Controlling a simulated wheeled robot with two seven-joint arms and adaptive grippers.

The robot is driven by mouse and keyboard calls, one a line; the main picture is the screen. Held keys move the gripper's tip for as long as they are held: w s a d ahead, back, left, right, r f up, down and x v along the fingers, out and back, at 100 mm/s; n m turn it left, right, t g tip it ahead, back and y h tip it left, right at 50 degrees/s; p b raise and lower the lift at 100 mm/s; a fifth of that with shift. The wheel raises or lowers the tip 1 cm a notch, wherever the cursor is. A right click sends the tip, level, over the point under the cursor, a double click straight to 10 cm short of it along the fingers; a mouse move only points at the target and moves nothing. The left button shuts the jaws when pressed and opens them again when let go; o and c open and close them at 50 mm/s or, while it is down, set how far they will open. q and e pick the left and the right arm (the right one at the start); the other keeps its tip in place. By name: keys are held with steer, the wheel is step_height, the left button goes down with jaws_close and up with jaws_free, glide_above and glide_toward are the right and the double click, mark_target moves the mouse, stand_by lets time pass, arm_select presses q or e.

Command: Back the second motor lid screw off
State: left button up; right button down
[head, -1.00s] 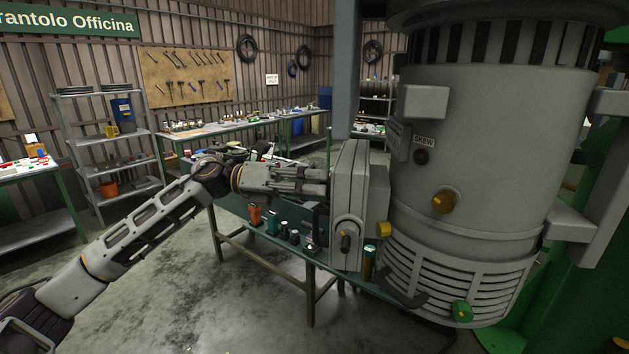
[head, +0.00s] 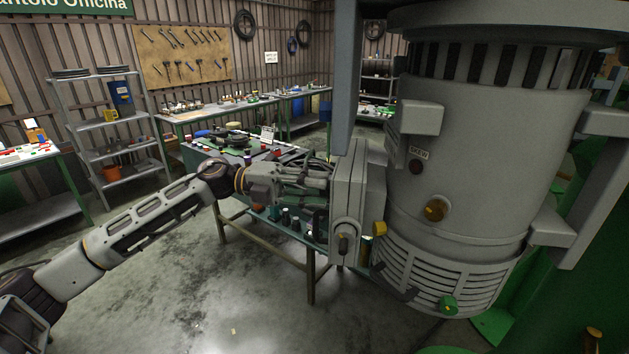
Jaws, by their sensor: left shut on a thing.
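The grey motor (head: 480,160) stands upright at the right. Its box-shaped motor lid (head: 347,190) is on its left side, a flat plate seen nearly edge-on. My left gripper (head: 328,184) reaches in from the left, with its fingers pointing at the lid's left face and their tips against or very near it. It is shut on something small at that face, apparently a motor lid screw. The screw itself is hidden by the fingers, and I cannot tell which lid screw it is. My right gripper is not in view.
A work table (head: 311,285) with bottles and small parts stands below and behind my left gripper. Metal shelves (head: 105,125) and a tool board (head: 182,55) are at the back left.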

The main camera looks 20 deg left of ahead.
arm_select(q)
steer(key=shift+n+p, duration=0.35)
steer(key=shift+n, duration=0.15)
steer(key=o, duration=1)
steer(key=a, duration=1.2)
steer(key=shift+s, duration=0.45)
steer(key=shift+w, duration=0.1)
